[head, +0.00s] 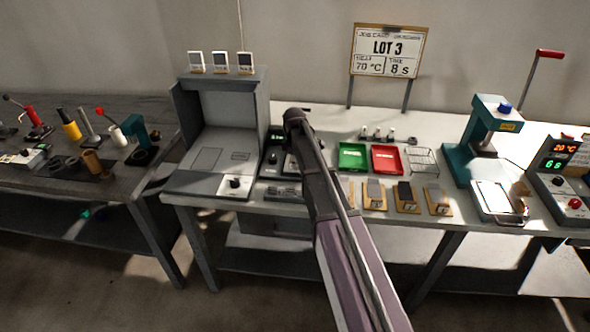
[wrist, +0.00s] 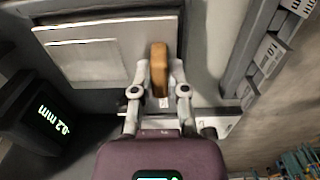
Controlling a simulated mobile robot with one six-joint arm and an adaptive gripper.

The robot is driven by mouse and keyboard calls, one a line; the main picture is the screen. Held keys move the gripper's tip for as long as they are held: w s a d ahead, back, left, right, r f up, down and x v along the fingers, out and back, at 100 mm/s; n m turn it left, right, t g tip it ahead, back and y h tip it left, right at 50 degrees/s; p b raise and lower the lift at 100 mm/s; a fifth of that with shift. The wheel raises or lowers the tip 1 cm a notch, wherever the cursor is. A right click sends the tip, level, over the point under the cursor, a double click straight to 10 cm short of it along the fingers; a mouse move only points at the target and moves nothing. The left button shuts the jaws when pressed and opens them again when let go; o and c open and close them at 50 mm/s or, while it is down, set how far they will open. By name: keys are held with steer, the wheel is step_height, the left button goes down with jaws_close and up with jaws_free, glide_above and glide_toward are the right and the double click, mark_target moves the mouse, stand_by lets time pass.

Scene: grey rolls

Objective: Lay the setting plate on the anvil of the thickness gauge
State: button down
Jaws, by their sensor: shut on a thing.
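In the wrist view, my gripper (wrist: 160,82) is shut on a narrow tan piece (wrist: 159,62), held upright between the fingertips. I cannot tell for sure whether this is the setting plate or a grip on it. A dark display (wrist: 48,118) at the lower left of that view reads about -0.2 mm in green. In the head view, a dark unit with a green display (head: 277,158), likely the thickness gauge, stands partly behind my arm. Its anvil is not clearly visible. My gripper is hidden in the head view. Contact below the tan piece cannot be made out.
A grey open-fronted booth (head: 190,122) stands left of the gauge. A green tray (head: 352,156), a red tray (head: 388,160) and a wire rack (head: 423,160) lie to its right, behind several wooden boards (head: 405,206). A teal press (head: 462,148) stands farther right.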

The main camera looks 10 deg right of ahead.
steer(key=shift+f, duration=0.6)
steer(key=shift+f+b, duration=0.15)
steer(key=shift+b, duration=0.25)
steer(key=c, duration=0.6)
jaws_free()
steer(key=shift+c, duration=0.2)
steer(key=shift+r, duration=0.3)
step_height(320, 180, up, 12)
steer(key=p, duration=1.2)
steer(key=shift+s+f, duration=0.1)
steer(key=shift+s, duration=0.1)
steer(key=s+m, duration=1.4)
steer(key=s, duration=1.4)
steer(key=shift+s+d, duration=0.15)
steer(key=shift+s, duration=0.2)
